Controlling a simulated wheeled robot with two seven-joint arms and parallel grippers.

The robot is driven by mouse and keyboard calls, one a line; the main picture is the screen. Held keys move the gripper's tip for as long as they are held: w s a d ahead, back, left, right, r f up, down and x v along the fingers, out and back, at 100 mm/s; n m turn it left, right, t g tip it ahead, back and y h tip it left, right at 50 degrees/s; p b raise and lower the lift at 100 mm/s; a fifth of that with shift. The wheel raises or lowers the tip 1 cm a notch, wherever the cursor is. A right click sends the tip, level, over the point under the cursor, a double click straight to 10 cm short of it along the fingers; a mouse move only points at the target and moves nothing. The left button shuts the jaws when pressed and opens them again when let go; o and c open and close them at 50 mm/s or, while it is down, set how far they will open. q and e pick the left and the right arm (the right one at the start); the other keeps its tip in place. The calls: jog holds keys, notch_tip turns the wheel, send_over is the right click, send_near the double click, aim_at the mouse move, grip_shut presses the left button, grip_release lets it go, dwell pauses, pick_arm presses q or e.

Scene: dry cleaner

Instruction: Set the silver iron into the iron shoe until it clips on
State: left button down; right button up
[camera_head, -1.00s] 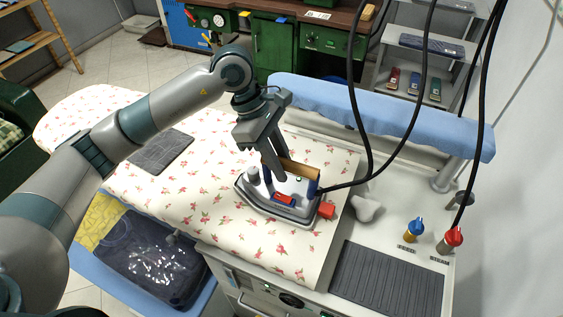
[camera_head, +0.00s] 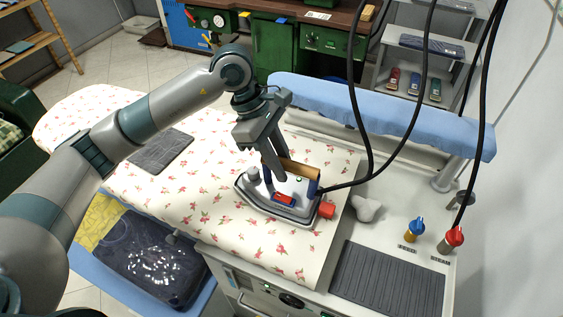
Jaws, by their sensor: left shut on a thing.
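The silver iron (camera_head: 272,203) sits low over the flowered cover near the right end of the ironing board, its tip pointing left. It has a tan handle (camera_head: 300,169) on dark blue posts and a red part on its top. My left gripper (camera_head: 276,172) reaches down from above and is shut on the handle, whose near part the fingers hide. A dark rim shows around the base of the iron; I cannot tell whether this is the iron shoe or whether it is clipped on. A red block (camera_head: 326,210) shows at the iron's back end. My right gripper is not in view.
Black cables hang down, one running to the iron's back. A dark ribbed mat (camera_head: 388,280), a blue valve (camera_head: 413,229) and a red valve (camera_head: 451,239) are at the right. A blue padded arm (camera_head: 385,112) stands behind. A grey pad (camera_head: 161,150) lies on the flowered cover (camera_head: 190,205).

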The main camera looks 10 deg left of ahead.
pick_arm(q)
jog(key=shift+r, duration=0.25)
dwell(0.4)
jog(key=shift+w+r, duration=0.1)
jog(key=shift+r, duration=0.2)
jog(key=shift+r+p, duration=0.8)
jog(key=shift+r, duration=2.3)
